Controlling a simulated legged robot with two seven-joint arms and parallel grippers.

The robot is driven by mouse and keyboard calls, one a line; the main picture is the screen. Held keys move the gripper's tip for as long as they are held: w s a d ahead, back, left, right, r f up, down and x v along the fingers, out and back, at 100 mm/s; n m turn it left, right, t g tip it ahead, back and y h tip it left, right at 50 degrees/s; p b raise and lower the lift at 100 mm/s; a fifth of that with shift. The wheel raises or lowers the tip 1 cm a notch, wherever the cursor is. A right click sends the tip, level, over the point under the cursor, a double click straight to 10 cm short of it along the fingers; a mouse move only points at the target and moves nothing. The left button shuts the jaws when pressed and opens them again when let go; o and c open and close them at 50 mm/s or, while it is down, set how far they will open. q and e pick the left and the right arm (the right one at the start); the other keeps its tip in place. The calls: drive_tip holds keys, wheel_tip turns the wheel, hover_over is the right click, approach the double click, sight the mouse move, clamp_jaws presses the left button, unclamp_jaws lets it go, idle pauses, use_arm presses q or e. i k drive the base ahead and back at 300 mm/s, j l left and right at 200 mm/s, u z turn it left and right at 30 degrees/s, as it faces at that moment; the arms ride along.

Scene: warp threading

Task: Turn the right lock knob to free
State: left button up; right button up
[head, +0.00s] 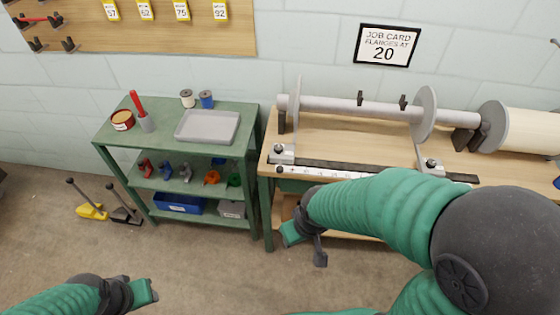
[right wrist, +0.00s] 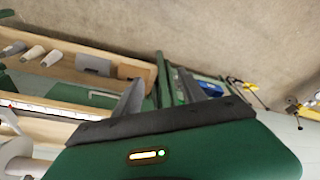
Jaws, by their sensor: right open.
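The right lock knob (head: 431,163) is a small dark knob on a grey metal block, at the foot of the right flange (head: 425,113). The left lock knob (head: 279,149) sits on a similar block at the left end of the dark rail (head: 345,166). My right gripper (head: 306,250) is open and empty in front of the bench, well left of the right knob. In the right wrist view its two dark fingers (right wrist: 160,92) stand apart. I cannot make out the right knob there. My left gripper (head: 146,290) is low at the left, over the floor, its jaws unclear.
The wooden bench (head: 335,130) carries a grey shaft (head: 340,106) with flanges and a white scale. My right arm crosses its front edge. A green shelf (head: 165,140) with a grey tray (head: 208,126) stands left. A job card (head: 386,45) reads 20.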

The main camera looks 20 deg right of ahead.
sight(430, 163)
drive_tip(key=z, duration=2.1)
